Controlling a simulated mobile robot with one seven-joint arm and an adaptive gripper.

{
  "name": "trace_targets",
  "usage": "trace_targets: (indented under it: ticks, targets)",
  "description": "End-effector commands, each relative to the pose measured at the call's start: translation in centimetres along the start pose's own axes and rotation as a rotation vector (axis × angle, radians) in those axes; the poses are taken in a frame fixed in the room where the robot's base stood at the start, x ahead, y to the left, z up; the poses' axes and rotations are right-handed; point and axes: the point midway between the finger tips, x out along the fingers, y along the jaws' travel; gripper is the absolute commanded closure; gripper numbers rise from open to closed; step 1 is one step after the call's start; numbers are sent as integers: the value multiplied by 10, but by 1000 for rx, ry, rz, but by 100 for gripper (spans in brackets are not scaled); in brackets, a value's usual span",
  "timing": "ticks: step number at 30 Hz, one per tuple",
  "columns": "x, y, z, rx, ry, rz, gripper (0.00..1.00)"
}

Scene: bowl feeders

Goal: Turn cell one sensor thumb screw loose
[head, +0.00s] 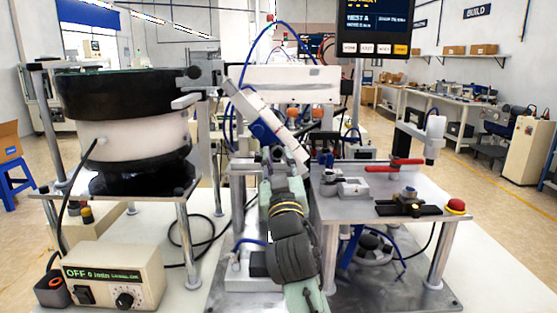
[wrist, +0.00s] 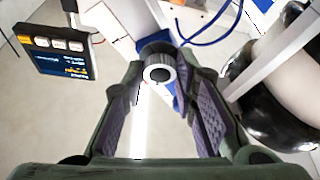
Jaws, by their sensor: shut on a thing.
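The thumb screw (wrist: 158,52) is a dark knurled knob with a pale ring and dark centre on its near face. It sits at the top middle of the wrist view, by a blue bracket (wrist: 180,99). My gripper (wrist: 160,70) has its two purple-padded fingertips on either side of the knob and is shut on it. In the head view my gripper (head: 272,155) is at the lower side of the sloping white track (head: 270,115), near the blue part (head: 264,134). My arm hides the screw there.
The bowl feeder (head: 130,135) stands left, with a control box (head: 115,274) reading OFF below. A metal table (head: 345,208) at right carries a red-handled clamp (head: 392,165) and a red button (head: 455,206). A monitor (head: 375,25) hangs above. Blue hoses (head: 232,105) arch near the track.

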Motion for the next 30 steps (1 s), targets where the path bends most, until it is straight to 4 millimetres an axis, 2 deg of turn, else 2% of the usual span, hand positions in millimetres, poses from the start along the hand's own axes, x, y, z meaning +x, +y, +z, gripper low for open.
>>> trace_targets:
  ticks: [7, 20, 30]
  targets:
    - [0, 0, 0, 0, 0, 0, 100]
    - [-1, 1, 1, -72, 0, -29, 100]
    - [-1, 4, 1, -323, 1, -131, 100]
